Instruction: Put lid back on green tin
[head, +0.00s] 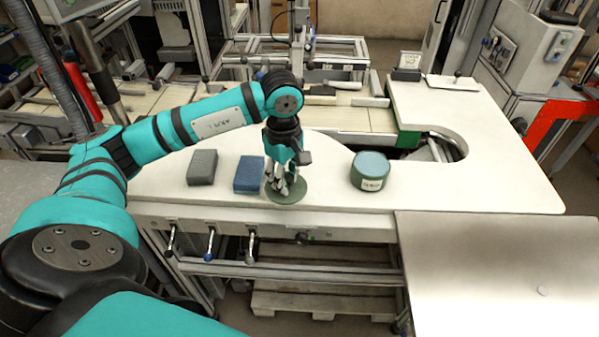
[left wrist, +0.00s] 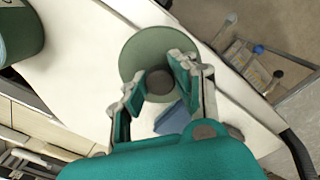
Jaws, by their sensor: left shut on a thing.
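The green tin (head: 371,172) stands upright on the white worktop, right of my left gripper. It has a pale label on its front and a bluish top. Part of it shows at the top left of the left wrist view (left wrist: 18,32). The round, flat green lid (head: 294,195) is under my left gripper (head: 281,190), near the worktop's front edge. In the left wrist view the lid (left wrist: 140,58) has a dark knob at its middle, and the gripper (left wrist: 164,78) is shut on that knob. I cannot tell whether the lid touches the worktop. My right gripper is not in view.
A blue block (head: 249,174) lies just left of the lid, with a grey block (head: 202,167) further left. The white worktop (head: 470,190) is clear between lid and tin and right of the tin. Tools hang below its front edge.

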